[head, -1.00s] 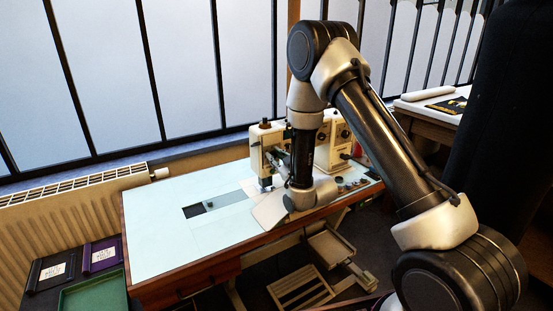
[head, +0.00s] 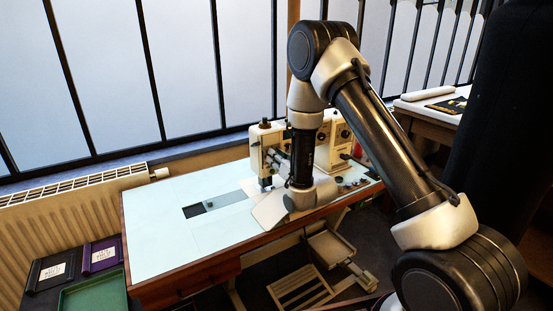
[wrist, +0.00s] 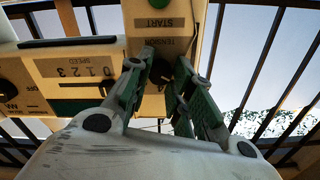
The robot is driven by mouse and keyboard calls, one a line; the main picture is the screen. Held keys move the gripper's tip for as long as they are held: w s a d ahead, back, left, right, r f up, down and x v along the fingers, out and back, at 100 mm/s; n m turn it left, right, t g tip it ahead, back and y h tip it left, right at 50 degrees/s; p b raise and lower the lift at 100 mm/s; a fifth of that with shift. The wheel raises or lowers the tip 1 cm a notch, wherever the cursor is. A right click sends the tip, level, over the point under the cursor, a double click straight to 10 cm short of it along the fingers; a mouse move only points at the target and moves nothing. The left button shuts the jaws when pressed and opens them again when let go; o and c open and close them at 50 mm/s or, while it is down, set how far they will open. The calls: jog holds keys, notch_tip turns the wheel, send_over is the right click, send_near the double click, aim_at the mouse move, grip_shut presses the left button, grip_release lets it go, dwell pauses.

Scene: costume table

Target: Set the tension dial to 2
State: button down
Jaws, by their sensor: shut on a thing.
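The cream sewing machine (head: 256,152) stands at the back of the pale table, partly hidden by my arm in the head view. In the wrist view its panel appears upside down, with a TENSION label (wrist: 168,42) above the dark tension dial (wrist: 162,72). My gripper (wrist: 162,66) has its two green-grey fingers on either side of the dial, shut on it. The fingers cover much of the dial and its scale, so I cannot read its setting.
A speed slider panel (wrist: 76,68) marked with numbers is left of my fingers in the wrist view. A dark knob (wrist: 8,90) is at the far left edge. The left of the pale tabletop (head: 160,230) is clear. A barred window is behind.

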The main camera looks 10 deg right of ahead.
jog(key=shift+m, duration=0.8)
jog(key=c, duration=1.3)
grip_release()
jog(key=shift+o, duration=0.2)
jog(key=v, duration=0.7)
jog(key=shift+s, duration=0.2)
jog(key=shift+d, duration=0.1)
